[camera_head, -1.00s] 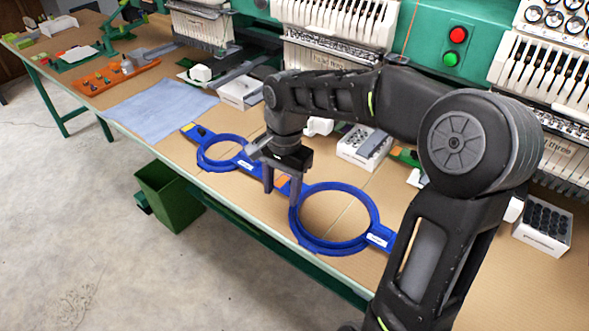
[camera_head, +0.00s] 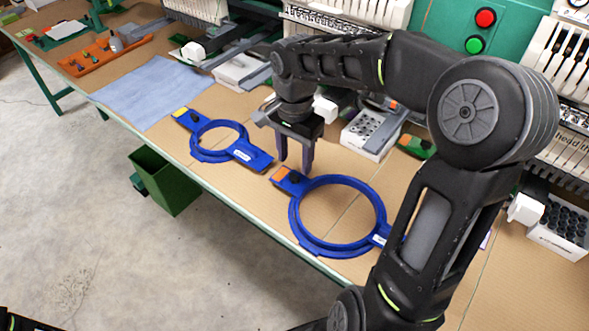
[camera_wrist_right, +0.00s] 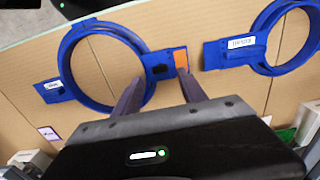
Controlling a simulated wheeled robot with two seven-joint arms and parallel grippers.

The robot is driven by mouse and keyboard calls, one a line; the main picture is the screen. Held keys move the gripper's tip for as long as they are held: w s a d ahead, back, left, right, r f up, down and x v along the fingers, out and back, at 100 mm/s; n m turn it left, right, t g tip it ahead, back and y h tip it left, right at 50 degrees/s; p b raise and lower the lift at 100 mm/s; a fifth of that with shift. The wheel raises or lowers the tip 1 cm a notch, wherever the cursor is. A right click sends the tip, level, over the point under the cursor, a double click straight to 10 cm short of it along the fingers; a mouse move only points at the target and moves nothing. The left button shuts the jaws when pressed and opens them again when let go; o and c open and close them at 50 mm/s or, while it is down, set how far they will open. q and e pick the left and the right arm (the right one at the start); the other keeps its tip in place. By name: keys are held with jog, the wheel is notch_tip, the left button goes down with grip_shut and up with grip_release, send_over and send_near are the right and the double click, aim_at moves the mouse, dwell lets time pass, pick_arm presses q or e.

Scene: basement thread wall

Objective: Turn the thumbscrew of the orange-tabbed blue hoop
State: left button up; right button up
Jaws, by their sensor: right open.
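The orange-tabbed blue hoop (camera_head: 293,222) lies flat on the table. Its orange tab (camera_head: 281,174) and dark thumbscrew (camera_head: 294,177) are at its upper left end. In the right wrist view the hoop's ring (camera_wrist_right: 66,62) is at left, with the thumbscrew (camera_wrist_right: 160,70) and orange tab (camera_wrist_right: 181,60) beside it. My right gripper (camera_head: 295,164) is open and empty, fingers pointing down near the tab end. In the wrist view its two fingertips (camera_wrist_right: 160,85) appear on either side of the thumbscrew's place; whether they touch anything cannot be told. My left gripper is not in view.
A second blue hoop (camera_head: 195,152) with a yellow tab (camera_head: 180,112) lies close by on the left. A blue cloth (camera_head: 150,92) lies beyond it. White boxes (camera_head: 372,132) and the machine stand along the back. A green bin (camera_head: 165,182) stands below the table's front edge.

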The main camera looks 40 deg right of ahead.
aim_at(294, 175)
jog(key=shift+f, duration=2.4)
jog(key=shift+c, duration=0.2)
grip_shut()
